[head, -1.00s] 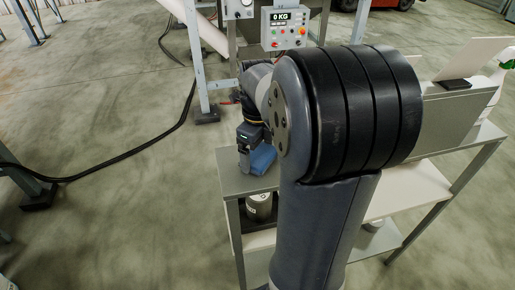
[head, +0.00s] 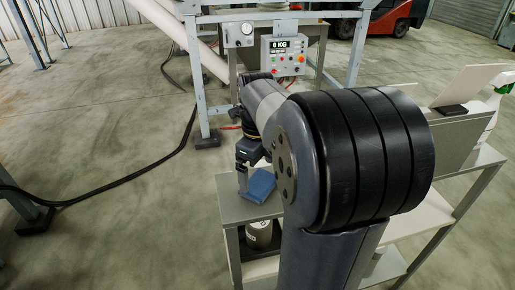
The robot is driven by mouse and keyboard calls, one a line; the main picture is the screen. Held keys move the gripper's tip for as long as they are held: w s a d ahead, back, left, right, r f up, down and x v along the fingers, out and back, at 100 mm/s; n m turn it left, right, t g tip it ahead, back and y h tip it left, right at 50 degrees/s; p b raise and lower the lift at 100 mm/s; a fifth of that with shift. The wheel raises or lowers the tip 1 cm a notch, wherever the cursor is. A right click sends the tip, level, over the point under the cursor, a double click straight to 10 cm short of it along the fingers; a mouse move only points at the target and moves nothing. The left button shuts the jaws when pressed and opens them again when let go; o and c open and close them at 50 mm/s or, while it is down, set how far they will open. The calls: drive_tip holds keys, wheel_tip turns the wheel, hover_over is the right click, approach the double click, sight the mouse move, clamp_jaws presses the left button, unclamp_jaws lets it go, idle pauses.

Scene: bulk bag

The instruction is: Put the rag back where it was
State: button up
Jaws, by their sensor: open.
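The rag (head: 258,185) is a folded blue cloth lying on the left end of the grey bench top (head: 231,208). My gripper (head: 243,182) is open at the rag's left side, low over the bench. One finger shows against the bench top beside the cloth. The other finger is hidden, and I cannot tell whether the gripper touches the rag. My own arm covers much of the bench to the right.
A control box (head: 284,56) reading 0 KG stands behind the bench on a steel frame (head: 196,85). A canister (head: 259,234) sits on the shelf below. A spray bottle (head: 498,100) stands at the right. Black cables (head: 150,172) cross the floor at left.

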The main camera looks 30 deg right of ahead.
sight(257, 180)
wheel_tip(257, 180, up, 9)
drive_tip(key=shift+f, duration=0.15)
idle(0.4)
